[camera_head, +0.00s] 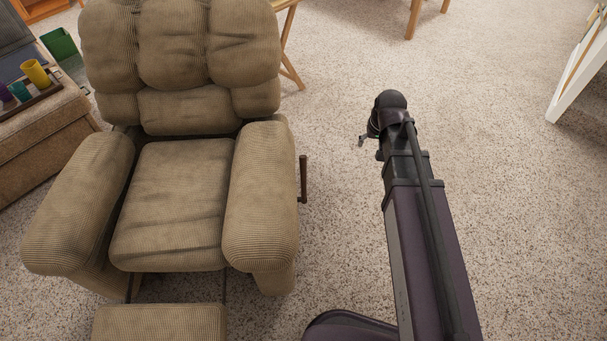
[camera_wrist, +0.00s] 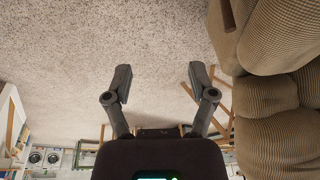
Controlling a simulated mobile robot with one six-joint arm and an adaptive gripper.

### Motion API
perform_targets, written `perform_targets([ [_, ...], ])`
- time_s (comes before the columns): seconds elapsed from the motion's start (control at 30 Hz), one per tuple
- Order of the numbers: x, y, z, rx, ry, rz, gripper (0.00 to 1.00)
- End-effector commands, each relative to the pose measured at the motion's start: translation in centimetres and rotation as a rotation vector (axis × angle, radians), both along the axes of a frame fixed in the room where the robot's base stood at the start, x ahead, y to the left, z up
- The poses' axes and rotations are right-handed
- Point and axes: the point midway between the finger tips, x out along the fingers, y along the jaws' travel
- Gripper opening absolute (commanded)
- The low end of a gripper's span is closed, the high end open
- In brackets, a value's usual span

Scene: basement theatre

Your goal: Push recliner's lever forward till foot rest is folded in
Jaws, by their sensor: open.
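The tan corduroy recliner (camera_head: 178,205) stands at the left in the head view. Its foot rest (camera_head: 160,322) is extended out in front of the seat, partly cut off by the bottom edge. The lever (camera_head: 303,178) is a dark upright bar on the outer side of the right-hand armrest (camera_head: 262,195). My gripper (camera_head: 362,139) is to the right of the lever, apart from it, and mostly hidden by my arm. In the wrist view my gripper (camera_wrist: 159,82) is open and empty, with the recliner (camera_wrist: 275,100) along the right side.
Wooden furniture legs (camera_head: 290,50) are behind the recliner. Carpet (camera_head: 520,220) right of my arm is clear.

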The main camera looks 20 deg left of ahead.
Motion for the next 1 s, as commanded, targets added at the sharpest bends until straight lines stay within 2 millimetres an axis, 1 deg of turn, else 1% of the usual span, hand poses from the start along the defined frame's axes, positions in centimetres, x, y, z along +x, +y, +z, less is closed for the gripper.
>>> perform_targets([
  [0.03, 0.5, 1.2, -2.0, 0.005, -0.009, 0.015, 0.73],
  [0.3, 1.8, 7.0, -6.9, 0.033, -0.053, 0.088, 0.73],
  [0.6, 2.6, 13.6, -12.2, 0.070, -0.100, 0.166, 0.73],
  [0.8, 2.7, 17.4, -14.9, 0.091, -0.125, 0.208, 0.73],
  [0.9, 2.7, 18.6, -15.6, 0.098, -0.134, 0.222, 0.73],
  [1.0, 2.6, 19.3, -16.0, 0.103, -0.139, 0.232, 0.73],
])
